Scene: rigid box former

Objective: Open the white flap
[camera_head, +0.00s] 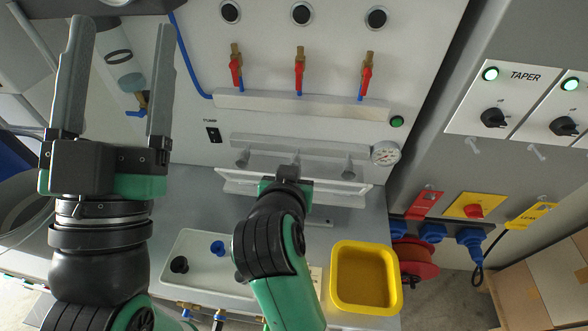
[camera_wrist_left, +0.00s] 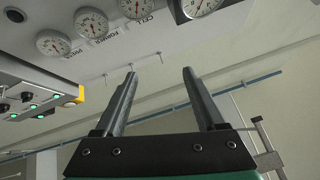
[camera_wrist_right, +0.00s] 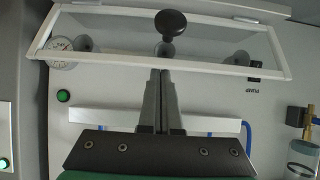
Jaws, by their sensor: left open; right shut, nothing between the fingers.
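The white flap (camera_wrist_right: 90,61) shows in the right wrist view as a white frame around a clear panel, with a round black knob (camera_wrist_right: 171,25) near its middle. In the head view the flap (camera_head: 232,182) is a pale framed strip, partly hidden behind my right gripper (camera_head: 292,165). My right gripper is shut and empty. In the right wrist view its fingertips (camera_wrist_right: 161,72) overlap the frame edge; I cannot tell whether they touch. My left gripper (camera_head: 122,25) is open and empty, raised at the left, away from the flap; it also shows in the left wrist view (camera_wrist_left: 160,70).
Red-handled valves (camera_head: 299,72) line the panel above the flap, with a gauge (camera_head: 385,153) at its right. A yellow bin (camera_head: 336,290) and a white tray (camera_head: 205,280) lie on the grey bench below. Gauges (camera_wrist_left: 91,22) stand beyond my left gripper.

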